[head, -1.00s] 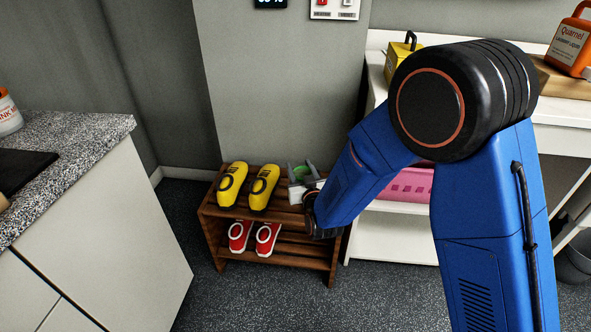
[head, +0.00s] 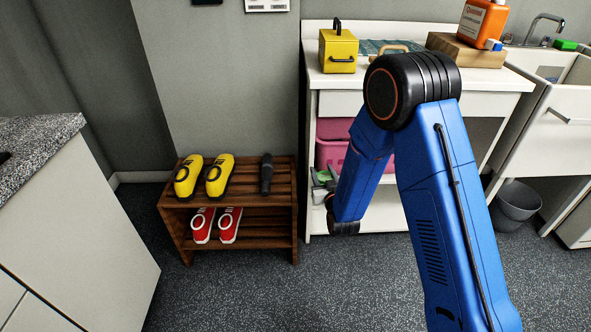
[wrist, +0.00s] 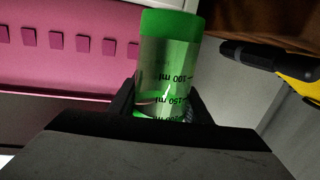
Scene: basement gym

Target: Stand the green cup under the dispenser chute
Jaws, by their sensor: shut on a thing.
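The green cup (wrist: 168,65) is see-through, with a solid green band at one end and dark ml marks. It sits between the jaws of my gripper (wrist: 160,108), which is shut on it, in the wrist view. In the head view my gripper (head: 322,186) is just right of the shoe rack, in front of the white shelf unit. Only a small patch of the green cup (head: 324,176) shows there, and my arm hides part of the gripper. I cannot tell which end of the cup is up. I cannot make out a dispenser chute.
The wooden rack (head: 283,203) holds yellow shoes (head: 218,176), a dark object (head: 266,174) and red shoes (head: 229,225). A pink crate (head: 331,155) is in the white unit (head: 313,210). A yellow box (head: 338,52) and orange jug (head: 484,22) stand above. The front floor is clear.

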